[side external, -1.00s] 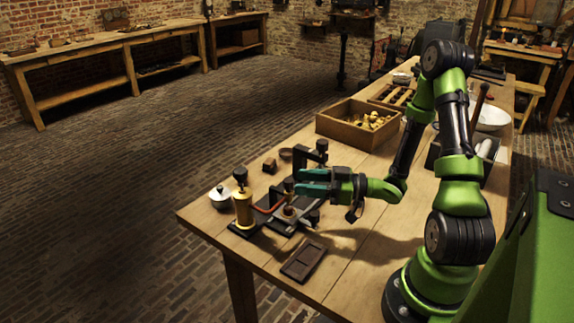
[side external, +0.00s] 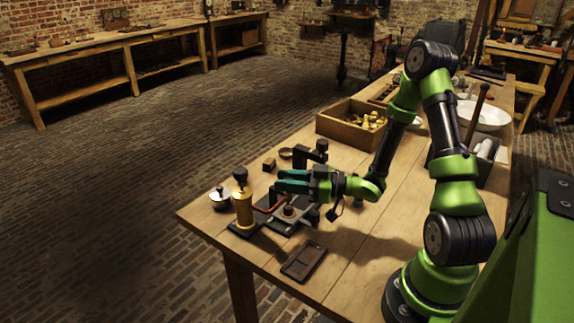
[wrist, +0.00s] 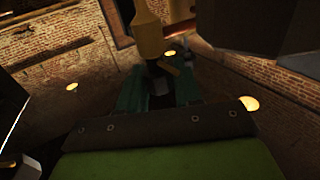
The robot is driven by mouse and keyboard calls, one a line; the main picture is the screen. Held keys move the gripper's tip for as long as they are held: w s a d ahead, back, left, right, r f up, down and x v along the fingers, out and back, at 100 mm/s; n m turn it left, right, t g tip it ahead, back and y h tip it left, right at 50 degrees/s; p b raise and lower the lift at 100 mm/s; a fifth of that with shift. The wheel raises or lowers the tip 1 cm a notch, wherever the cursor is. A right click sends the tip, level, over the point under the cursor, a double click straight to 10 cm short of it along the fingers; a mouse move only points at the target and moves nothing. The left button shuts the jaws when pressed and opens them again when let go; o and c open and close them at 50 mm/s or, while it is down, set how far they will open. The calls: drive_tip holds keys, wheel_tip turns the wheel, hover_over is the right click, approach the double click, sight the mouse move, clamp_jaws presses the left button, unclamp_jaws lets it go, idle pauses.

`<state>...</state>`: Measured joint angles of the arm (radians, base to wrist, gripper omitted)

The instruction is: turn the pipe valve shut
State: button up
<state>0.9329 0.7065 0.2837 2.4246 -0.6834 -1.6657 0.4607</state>
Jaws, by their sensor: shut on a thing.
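The pipe valve sits on the low dark apparatus (side external: 283,222) near the front left of the bench. In the side view my gripper (side external: 280,181) hides its handle. My teal fingers are shut on the valve; they point left, level, just above the red pipe (side external: 266,209). In the wrist view my gripper (wrist: 158,92) has a finger either side of a small dark part, with a short yellowish bar, seemingly the pipe valve (wrist: 168,68), just beyond. How far the valve is turned cannot be told.
A brass cylinder with a black knob (side external: 243,208) stands close left of my fingers. A lidded white jar (side external: 221,197) is beyond it. A black clamp-like stand (side external: 312,155) rises behind. A dark tray (side external: 303,262) lies in front. A wooden box (side external: 340,128) holds brass pieces.

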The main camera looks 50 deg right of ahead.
drive_tip(key=shift+n+g+y, duration=0.5)
drive_tip(key=shift+n+y, duration=0.2)
drive_tip(key=shift+y, duration=0.2)
drive_tip(key=o, duration=0.9)
drive_tip(key=v, duration=1.7)
drive_tip(key=shift+d, duration=0.1)
drive_tip(key=shift+w, duration=0.1)
